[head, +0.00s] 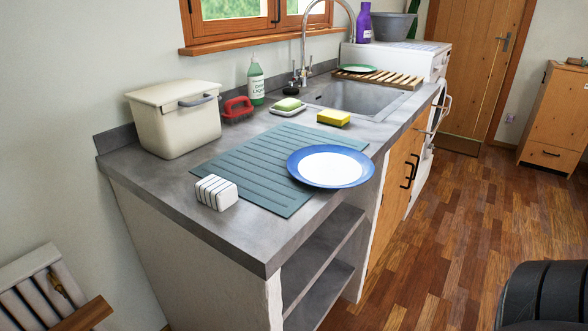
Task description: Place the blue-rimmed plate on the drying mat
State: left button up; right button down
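The blue-rimmed plate (330,166), white in the middle, is face up at the right side of the blue-grey ribbed drying mat (246,165). Its left part overlaps the mat, and its right part reaches past the mat's right edge, close to the counter's front edge. I cannot tell whether it lies flat in contact with the mat. No gripper touches the plate. Neither my left nor my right gripper shows in the head view.
A white ribbed block (214,193) stands at the mat's near left edge. A cream bin (175,120), red-handled brush (237,108), green bottle (256,85), soap dish (288,110) and yellow sponge (333,118) stand behind. The sink (358,97) and wooden rack (380,77) lie beyond. The near counter end is clear.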

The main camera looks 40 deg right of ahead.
aim_at(288, 156)
jog(key=u, duration=1.85)
jog(key=k, duration=1.5)
jog(key=z, duration=2.35)
jog(key=i, duration=0.15)
jog(key=u, duration=0.3)
